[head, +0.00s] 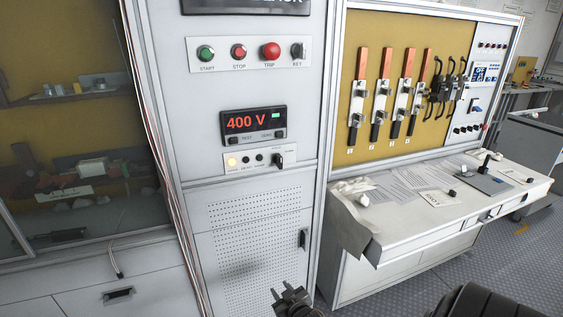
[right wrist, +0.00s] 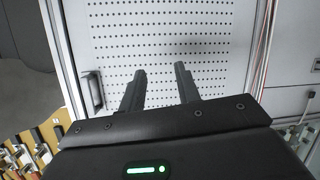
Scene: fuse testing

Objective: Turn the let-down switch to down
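A small black rotary switch (head: 278,160) sits at the right end of a white strip under the red 400 V display (head: 253,123) in the head view. It looks like the let-down switch, but its label is too small to read and its exact setting is hard to tell. My right gripper (head: 291,296) is at the bottom of the head view, well below the switch and in front of the perforated cabinet door. In the right wrist view my right gripper (right wrist: 159,84) has its two fingers apart with nothing between them. My left gripper is not in view.
The strip also has a lit yellowish lamp (head: 232,161) and dark indicators. The perforated door (head: 262,235) has a black handle (head: 303,239). A bench (head: 400,235) with papers and a fuse board (head: 372,60) stands right. A glass-fronted cabinet (head: 80,130) stands left.

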